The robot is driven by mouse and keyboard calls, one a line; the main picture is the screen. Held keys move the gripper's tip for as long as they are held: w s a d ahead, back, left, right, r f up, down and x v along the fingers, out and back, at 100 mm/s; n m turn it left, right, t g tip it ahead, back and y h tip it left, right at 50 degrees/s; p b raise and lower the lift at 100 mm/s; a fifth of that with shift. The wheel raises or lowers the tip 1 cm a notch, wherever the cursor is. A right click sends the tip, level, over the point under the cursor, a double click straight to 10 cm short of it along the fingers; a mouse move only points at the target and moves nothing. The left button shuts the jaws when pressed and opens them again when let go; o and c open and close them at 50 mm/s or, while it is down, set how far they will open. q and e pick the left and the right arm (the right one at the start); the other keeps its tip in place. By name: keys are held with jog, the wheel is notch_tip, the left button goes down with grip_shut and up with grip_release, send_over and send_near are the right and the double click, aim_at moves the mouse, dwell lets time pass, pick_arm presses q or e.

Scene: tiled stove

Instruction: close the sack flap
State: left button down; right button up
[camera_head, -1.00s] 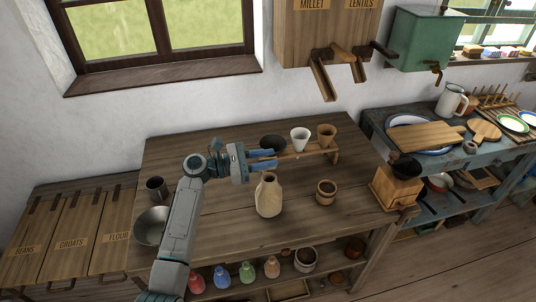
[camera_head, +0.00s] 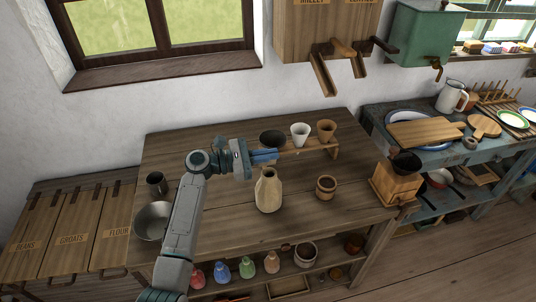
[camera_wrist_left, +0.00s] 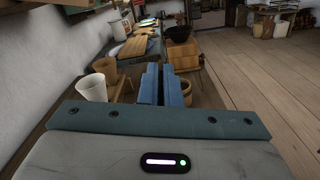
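A beige, narrow-necked vessel-like shape (camera_head: 269,193), the only sack-like thing I see, stands upright on the wooden table. Its dark mouth is open at the top, and I cannot make out a separate flap. My left gripper (camera_head: 265,155) is above and behind its neck in the head view, with its blue fingers pointing right. The fingers (camera_wrist_left: 161,85) lie close together in the left wrist view, with nothing visible held between them. The beige shape does not show clearly in the wrist view. My right gripper is not in view.
A small rack (camera_head: 335,151) with a dark bowl (camera_head: 272,139), a white cup (camera_head: 300,134) and a brown cup (camera_head: 326,131) stands behind. A wooden tub (camera_head: 326,188) and a grinder (camera_head: 396,182) are to the right. The table (camera_head: 230,228) is clear in front.

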pick_arm(q)
jog(key=m+b, duration=0.1)
jog(key=s+m+b, duration=0.1)
jog(key=s+f+m+b, duration=0.1)
jog(key=m, duration=0.1)
jog(key=shift+d+f, duration=0.1)
jog(key=shift+d, duration=0.25)
jog(key=shift+s+f+m+b, duration=0.2)
jog(key=shift+m+b, duration=0.35)
jog(key=shift+m, duration=0.25)
jog(key=shift+s+d+m, duration=0.1)
jog(key=shift+m, duration=0.2)
jog(key=c, duration=1.6)
grip_release()
